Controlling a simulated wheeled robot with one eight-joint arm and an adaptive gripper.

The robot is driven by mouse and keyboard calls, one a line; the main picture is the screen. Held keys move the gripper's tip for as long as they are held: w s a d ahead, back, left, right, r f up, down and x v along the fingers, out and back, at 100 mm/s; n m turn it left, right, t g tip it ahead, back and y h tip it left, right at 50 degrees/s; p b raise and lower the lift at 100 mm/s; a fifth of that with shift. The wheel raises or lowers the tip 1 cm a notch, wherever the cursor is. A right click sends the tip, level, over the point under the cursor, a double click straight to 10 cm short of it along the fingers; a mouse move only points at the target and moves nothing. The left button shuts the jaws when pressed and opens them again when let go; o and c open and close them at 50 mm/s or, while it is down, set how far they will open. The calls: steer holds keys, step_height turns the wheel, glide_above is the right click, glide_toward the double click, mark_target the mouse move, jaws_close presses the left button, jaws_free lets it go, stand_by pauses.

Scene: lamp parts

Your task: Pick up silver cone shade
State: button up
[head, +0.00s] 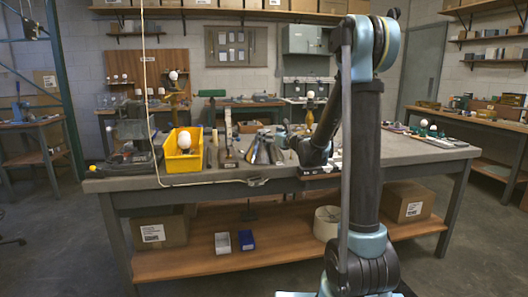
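The silver cone shade (262,152) sits on the grey workbench top (215,179), near the middle of the bench, with its wide end down. My arm reaches over the bench from the right. My gripper (285,138) is small and dark at the end of the arm, close to the right side of the cone shade. The arm covers part of that area, so I cannot tell whether the gripper touches the shade or whether its fingers are open or shut.
A yellow bin (183,163) holding a white bulb (184,140) stands left of the shade. Upright tools and small parts stand between them. A vise (130,131) is at the bench's left end. Small parts lie along the right side.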

steer(key=x, duration=0.5)
steer(key=shift+r, duration=0.2)
steer(key=shift+c, duration=0.6)
steer(key=c, duration=1.6)
